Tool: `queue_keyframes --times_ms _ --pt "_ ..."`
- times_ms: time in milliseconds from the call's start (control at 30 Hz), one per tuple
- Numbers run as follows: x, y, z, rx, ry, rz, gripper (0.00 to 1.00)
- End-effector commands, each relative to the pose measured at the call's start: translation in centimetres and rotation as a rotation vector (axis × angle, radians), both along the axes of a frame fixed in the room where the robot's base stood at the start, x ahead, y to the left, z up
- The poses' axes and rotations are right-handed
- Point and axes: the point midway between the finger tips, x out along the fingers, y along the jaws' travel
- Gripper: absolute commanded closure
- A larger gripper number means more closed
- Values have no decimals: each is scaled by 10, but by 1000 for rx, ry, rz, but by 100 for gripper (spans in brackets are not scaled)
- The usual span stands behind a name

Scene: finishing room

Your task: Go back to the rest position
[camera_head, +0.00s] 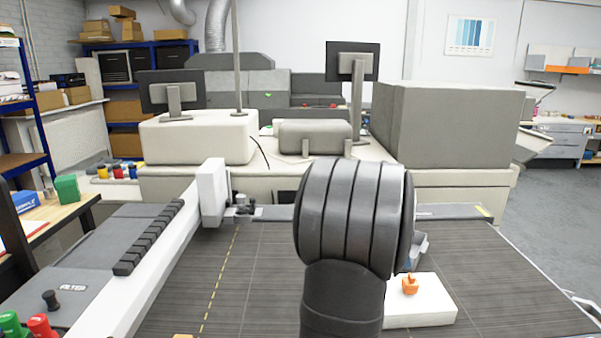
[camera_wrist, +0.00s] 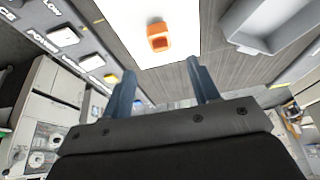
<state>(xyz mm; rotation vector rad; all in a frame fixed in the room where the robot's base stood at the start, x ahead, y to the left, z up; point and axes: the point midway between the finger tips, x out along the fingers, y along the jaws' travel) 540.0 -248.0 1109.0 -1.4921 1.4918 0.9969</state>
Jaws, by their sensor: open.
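My gripper (camera_wrist: 158,82) shows in the wrist view with its two blue-grey fingers spread apart and nothing between them. Beyond the fingertips, an orange object (camera_wrist: 158,37) sits on a white block (camera_wrist: 192,20). In the head view, the same orange object (camera_head: 410,284) rests on top of the white block (camera_head: 422,312), on the dark machine bed. My dark arm fills the middle of the head view and hides most of my gripper there, along with part of the bed.
The dark ribbed bed (camera_head: 270,270) has free room left of my arm, with a yellow dashed line. A white rail (camera_head: 150,280) with a dark keyed panel (camera_head: 130,235) borders it at left. Machine housings (camera_head: 445,120) stand behind. A grey tray (camera_wrist: 262,22) shows in the wrist view.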

Motion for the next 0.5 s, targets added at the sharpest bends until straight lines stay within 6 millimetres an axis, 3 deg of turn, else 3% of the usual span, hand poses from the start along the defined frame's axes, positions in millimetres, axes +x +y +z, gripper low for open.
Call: queue_keyframes --times_ms 67,500 --pt "0 4 10 0 0 1 45" --pt "-1 -32 -78 1 4 0 45"
